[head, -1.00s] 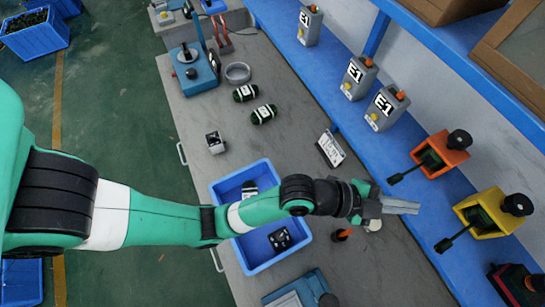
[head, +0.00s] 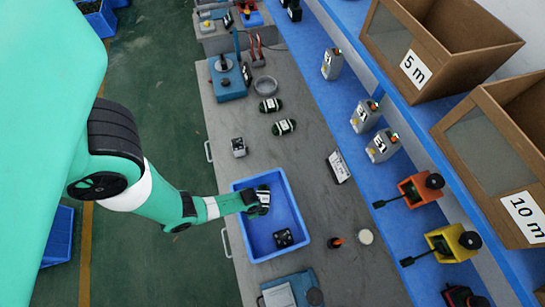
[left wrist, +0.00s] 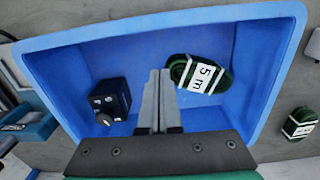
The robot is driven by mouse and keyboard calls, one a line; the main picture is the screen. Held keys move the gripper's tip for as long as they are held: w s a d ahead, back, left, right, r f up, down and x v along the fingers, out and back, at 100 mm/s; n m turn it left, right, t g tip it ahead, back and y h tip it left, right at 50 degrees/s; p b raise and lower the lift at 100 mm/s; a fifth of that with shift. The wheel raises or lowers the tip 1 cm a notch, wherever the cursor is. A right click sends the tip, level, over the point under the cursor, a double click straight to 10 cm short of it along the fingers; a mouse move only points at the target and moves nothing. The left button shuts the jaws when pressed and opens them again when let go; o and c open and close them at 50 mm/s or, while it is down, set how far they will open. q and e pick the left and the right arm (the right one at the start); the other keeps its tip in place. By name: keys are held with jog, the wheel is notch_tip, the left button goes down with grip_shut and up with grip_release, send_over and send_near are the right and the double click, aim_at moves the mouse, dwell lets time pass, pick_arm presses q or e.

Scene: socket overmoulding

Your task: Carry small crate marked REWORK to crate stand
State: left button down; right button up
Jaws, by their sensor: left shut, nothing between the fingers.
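A blue crate (head: 300,222) stands on the grey bench, and it fills most of the left wrist view (left wrist: 60,72). No REWORK mark is readable on it, so I cannot tell whether it is the task's crate. It holds a black box with a knob (head: 284,238) (left wrist: 110,98) and a dark green coil labelled 5 m (left wrist: 203,75). My left gripper (left wrist: 160,75) is shut and empty, over the crate between the box and the coil. In the head view my left arm reaches over the crate's left side. My right gripper is out of view. I cannot identify the crate stand.
Two green coils (head: 284,127) and a small box (head: 238,147) lie on the bench beyond the crate. A label stand (head: 339,167), grey E1 devices (head: 382,146) and an orange tester (head: 418,189) are to the right. Cardboard boxes (head: 440,50) stand on the blue shelf.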

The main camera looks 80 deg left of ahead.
pick_arm(q)
jog(key=b, duration=1)
send_near(256, 220)
notch_tip(256, 220, down, 5)
jog(key=shift+f, duration=0.1)
jog(key=s+p, duration=0.1)
jog(key=s+r, duration=0.1)
jog(key=p, duration=0.1)
jog(key=shift+s+d+r+p, duration=0.25)
jog(key=shift+s+p, duration=0.05)
jog(key=shift+s, duration=0.1)
jog(key=shift+s+d+f, duration=0.1)
jog(key=shift+s, duration=0.4)
